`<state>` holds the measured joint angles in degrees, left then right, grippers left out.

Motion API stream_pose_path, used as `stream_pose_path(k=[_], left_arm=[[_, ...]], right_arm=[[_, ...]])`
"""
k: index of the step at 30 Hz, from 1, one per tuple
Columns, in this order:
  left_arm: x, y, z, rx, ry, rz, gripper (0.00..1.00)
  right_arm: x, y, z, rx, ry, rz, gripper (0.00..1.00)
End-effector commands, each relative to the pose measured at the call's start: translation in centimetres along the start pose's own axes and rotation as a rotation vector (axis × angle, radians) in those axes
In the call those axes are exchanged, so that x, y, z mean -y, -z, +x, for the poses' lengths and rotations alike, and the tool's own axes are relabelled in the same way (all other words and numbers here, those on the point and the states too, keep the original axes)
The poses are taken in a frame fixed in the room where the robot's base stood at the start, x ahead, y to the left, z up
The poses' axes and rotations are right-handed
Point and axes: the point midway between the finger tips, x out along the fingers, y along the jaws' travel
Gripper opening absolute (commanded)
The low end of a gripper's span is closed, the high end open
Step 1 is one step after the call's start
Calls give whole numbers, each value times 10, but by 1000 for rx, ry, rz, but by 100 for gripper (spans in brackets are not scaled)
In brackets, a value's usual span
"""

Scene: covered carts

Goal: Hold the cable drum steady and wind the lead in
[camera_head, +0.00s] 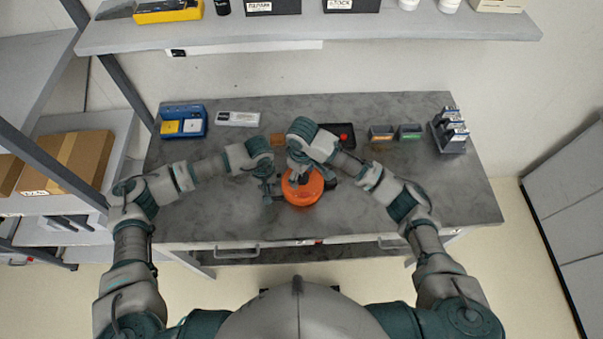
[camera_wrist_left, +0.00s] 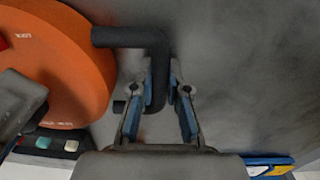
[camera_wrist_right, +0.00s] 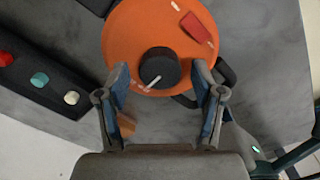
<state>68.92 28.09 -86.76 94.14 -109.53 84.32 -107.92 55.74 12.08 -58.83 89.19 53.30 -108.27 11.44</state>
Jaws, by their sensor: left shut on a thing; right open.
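The orange cable drum (camera_head: 304,193) lies near the middle of the grey bench, partly hidden by my right arm. In the left wrist view the drum (camera_wrist_left: 75,60) fills the upper left. My left gripper (camera_wrist_left: 161,85) is shut on a black bent bar (camera_wrist_left: 130,37) beside the drum; it shows small in the head view (camera_head: 269,188). In the right wrist view the drum (camera_wrist_right: 130,32) has a black round knob (camera_wrist_right: 160,66) and a red tab (camera_wrist_right: 196,28). My right gripper (camera_wrist_right: 162,80) is open over the knob; contact cannot be told. I cannot make out the lead's run.
A blue bin (camera_head: 184,121) and a white label plate (camera_head: 238,118) stand at the back left. A shelf (camera_head: 310,30) overhangs the back. The bench's right front (camera_head: 465,200) is clear.

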Motion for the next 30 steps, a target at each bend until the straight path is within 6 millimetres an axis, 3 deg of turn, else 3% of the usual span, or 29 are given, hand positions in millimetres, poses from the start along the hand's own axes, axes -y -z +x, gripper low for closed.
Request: stream_pose_path(k=[16, 21, 30], left_arm=[[2, 1, 1, -1, 4, -4, 0], [2, 1, 1, -1, 4, -4, 0], [2, 1, 1, 0, 4, -4, 0]], right_arm=[[-1, 2, -102, -3, -3, -1, 67], [-1, 1, -116, -3, -1, 0, 67], [0, 1, -117, -2, 1, 0, 67]])
